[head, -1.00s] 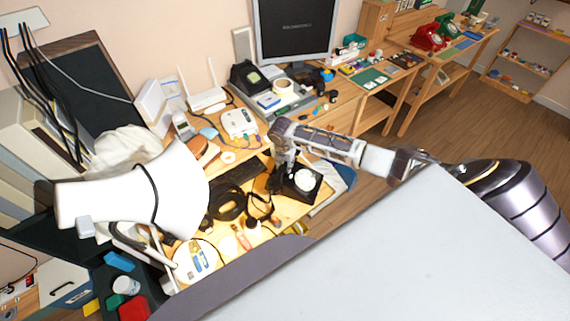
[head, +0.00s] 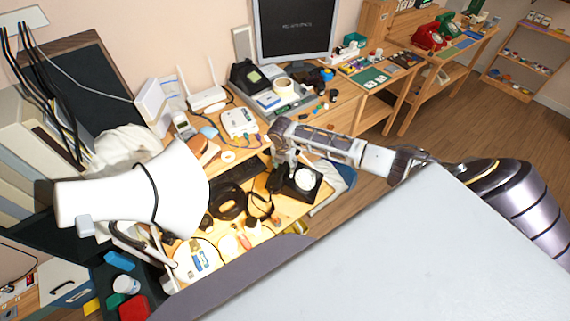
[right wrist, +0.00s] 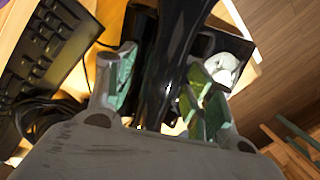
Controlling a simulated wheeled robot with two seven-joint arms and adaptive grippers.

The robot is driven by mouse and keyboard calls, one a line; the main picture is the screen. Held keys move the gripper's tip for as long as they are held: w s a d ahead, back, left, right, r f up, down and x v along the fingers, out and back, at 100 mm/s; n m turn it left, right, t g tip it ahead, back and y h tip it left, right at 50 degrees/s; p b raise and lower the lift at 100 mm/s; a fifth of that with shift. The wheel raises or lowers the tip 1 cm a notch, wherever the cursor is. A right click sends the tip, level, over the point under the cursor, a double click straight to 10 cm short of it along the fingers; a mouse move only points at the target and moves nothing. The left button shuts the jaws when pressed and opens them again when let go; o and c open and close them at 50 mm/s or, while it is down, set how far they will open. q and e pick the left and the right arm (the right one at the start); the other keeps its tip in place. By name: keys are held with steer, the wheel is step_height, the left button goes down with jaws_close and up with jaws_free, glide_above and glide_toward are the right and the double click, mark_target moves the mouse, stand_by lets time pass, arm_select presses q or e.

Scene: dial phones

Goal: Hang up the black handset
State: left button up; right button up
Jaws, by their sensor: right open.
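The black phone with its white dial (head: 306,180) stands near the front right edge of the wooden desk. My right gripper (head: 280,165) reaches down over the desk, just left of the dial. In the right wrist view the open right gripper (right wrist: 160,95) has one finger on each side of a long, glossy black handset (right wrist: 172,60). The handset runs between the fingers, and whether they touch it is unclear. The phone's black body and white dial (right wrist: 226,70) lie to its right, and its cradle is largely hidden. My left gripper is out of view.
A black keyboard (right wrist: 48,50) lies left of the handset, with dark cables below it. Black headphones (head: 228,201) lie further left on the desk. A large white lamp (head: 135,190) covers the left part of the head view. The desk's right edge is close to the phone.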

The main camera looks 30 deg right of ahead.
steer(key=r, duration=0.6)
steer(key=a+r, duration=0.1)
steer(key=r, duration=0.3)
steer(key=shift+s+a, duration=0.1)
steer(key=shift+s, duration=0.25)
steer(key=shift+s+a+r, duration=0.1)
steer(key=shift+s+r, duration=0.05)
steer(key=shift+r, duration=0.75)
